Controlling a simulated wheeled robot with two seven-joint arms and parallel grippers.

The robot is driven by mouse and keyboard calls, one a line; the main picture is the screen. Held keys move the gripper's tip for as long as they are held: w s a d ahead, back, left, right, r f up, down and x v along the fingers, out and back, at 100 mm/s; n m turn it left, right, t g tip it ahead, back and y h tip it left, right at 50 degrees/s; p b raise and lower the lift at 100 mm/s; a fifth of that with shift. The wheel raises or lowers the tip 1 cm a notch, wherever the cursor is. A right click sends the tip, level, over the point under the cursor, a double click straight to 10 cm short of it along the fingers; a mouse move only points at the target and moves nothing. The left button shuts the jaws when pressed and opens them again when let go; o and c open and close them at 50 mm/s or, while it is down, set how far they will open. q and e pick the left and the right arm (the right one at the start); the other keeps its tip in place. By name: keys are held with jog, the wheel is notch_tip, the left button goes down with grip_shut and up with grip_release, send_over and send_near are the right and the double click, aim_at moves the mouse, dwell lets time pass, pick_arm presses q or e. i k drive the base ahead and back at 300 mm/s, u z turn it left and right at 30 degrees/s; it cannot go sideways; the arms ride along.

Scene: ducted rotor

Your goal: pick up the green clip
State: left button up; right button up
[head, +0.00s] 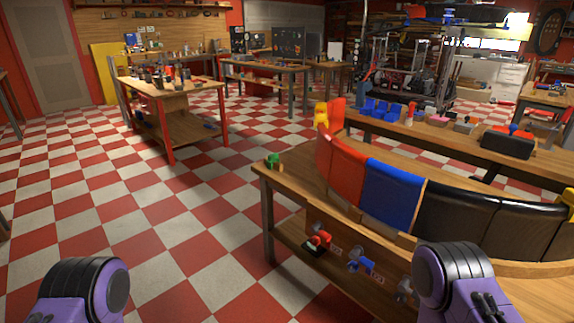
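A small green object, which looks like the green clip (273,161), sits at the far left corner of the wooden workbench (285,178) in front of me. It is small in the head view, so its shape is hard to make out. My two purple arm links show at the bottom left and bottom right edges. Neither gripper is in view. Nothing is seen touching the green clip.
A curved row of red, blue and black panels (392,194) stands on the bench, right of the clip. Red and blue clamps (318,238) are on the bench front. A wooden worktable (172,90) stands back left. Checkered floor is clear left of the bench.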

aim_at(273, 158)
jog(key=z, duration=0.25)
jog(key=k, duration=0.3)
jog(key=u, duration=1.15)
jog(key=i, duration=1.7)
jog(key=z, duration=0.45)
